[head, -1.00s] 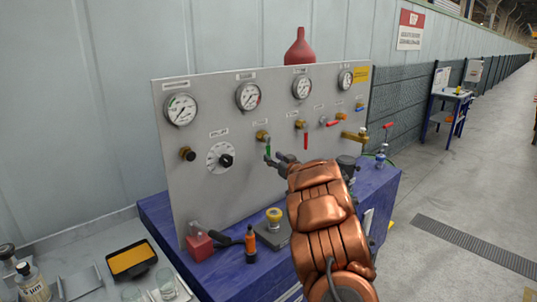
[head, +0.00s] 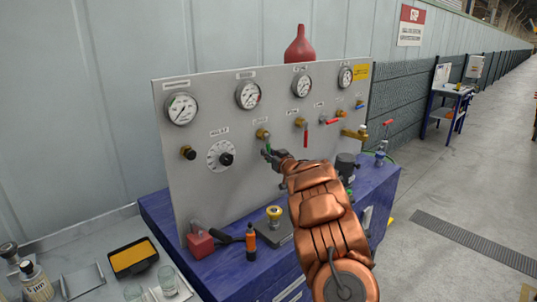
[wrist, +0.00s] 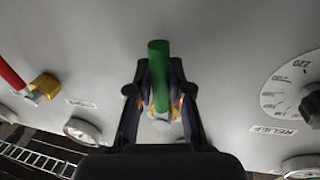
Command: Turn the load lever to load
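The green lever (head: 268,147) hangs down from a brass valve (head: 262,134) on the grey gauge panel. Its label is too small to read, so I cannot confirm that it is the load lever. My gripper (head: 273,157) is at this lever, in front of the panel. In the wrist view, the green lever (wrist: 159,75) stands between the two fingers of my gripper (wrist: 160,85), which are drawn in close on both sides and look shut on it. The valve behind the lever is partly hidden.
A red lever (head: 306,138) hangs to the right, with another red lever (head: 333,121) beyond it. A black knob on a dial (head: 226,159) is to the left. Below, the blue bench (head: 180,232) holds an orange-and-black bottle (head: 250,240) and a yellow-topped device (head: 274,214).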

